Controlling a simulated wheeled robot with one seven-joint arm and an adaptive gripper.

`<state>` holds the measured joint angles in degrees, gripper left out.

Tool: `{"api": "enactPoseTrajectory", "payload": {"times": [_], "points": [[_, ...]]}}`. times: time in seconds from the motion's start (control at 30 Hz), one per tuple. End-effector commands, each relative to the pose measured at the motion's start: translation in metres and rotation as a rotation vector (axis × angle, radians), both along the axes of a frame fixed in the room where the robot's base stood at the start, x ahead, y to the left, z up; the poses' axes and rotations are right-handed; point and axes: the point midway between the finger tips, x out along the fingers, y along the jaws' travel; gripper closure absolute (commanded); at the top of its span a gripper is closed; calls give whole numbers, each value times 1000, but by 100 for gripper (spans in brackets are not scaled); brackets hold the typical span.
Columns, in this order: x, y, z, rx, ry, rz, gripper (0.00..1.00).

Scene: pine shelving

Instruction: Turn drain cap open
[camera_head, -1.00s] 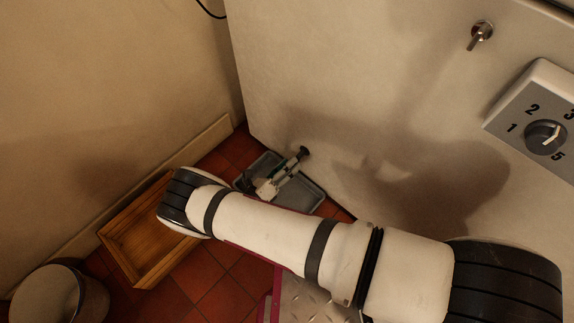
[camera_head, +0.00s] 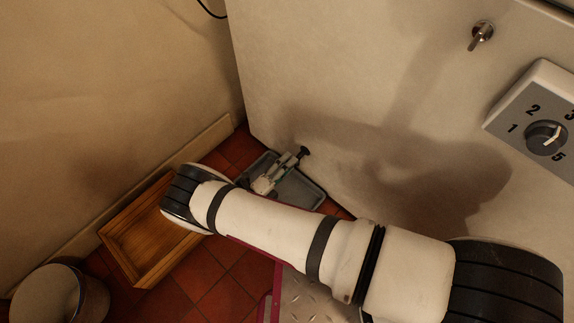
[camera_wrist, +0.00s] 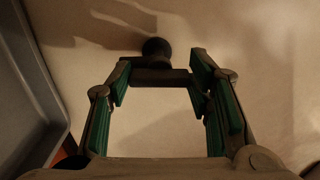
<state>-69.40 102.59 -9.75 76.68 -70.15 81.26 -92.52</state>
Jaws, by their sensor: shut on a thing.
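The drain cap (camera_head: 303,152) is a small dark fitting low on the pale panel, above a grey tray. In the wrist view the drain cap (camera_wrist: 157,48) shows as a dark round end at the panel with a dark crossbar in front of it. My gripper (camera_head: 293,163) reaches in low over the tray. In the wrist view my gripper (camera_wrist: 161,78) has its green-padded fingers on either side of the crossbar, shut on it. The bar lies roughly level between the fingertips. The cap's seat is mostly hidden behind the bar.
The grey tray (camera_head: 309,193) lies on the red tile floor under the cap; its rim (camera_wrist: 38,75) shows at left in the wrist view. A wooden crate (camera_head: 128,262) and a round bin (camera_head: 92,298) stand left. A dial (camera_head: 541,136) and metal tap (camera_head: 481,33) are higher on the panel.

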Motion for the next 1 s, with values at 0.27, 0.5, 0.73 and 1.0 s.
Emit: {"api": "enactPoseTrajectory", "payload": {"times": [0.27, 0.5, 0.73, 1.0], "points": [[0, 1, -1, -27, 24, 2, 81], [0, 1, -1, -27, 25, 2, 81], [0, 1, -1, -27, 25, 2, 33], [0, 1, 0, -28, 23, 1, 33]]}}
